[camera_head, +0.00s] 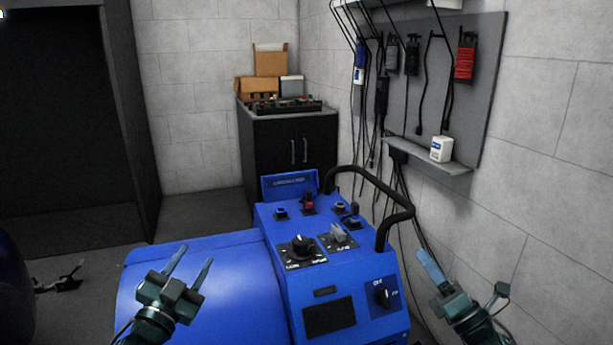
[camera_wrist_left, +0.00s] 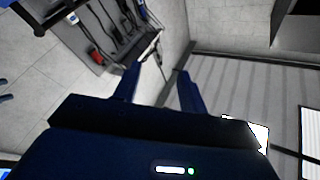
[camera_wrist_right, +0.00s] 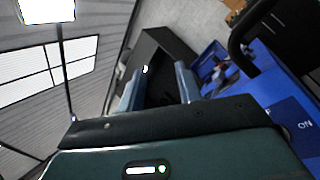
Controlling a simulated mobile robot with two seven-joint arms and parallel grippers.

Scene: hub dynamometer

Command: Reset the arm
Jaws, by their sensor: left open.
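My left gripper (camera_head: 193,262) is open and empty above the rounded left side of the blue dynamometer machine (camera_head: 215,262). In the left wrist view its two dark blue fingers (camera_wrist_left: 158,85) stand apart with nothing between them. My right gripper (camera_head: 432,268) is to the right of the machine, raised and touching nothing I can see. In the right wrist view its fingers (camera_wrist_right: 157,85) stand apart, open and empty.
A black cabinet (camera_head: 292,150) stands behind. A pegboard (camera_head: 487,85) with hanging cables is on the right wall.

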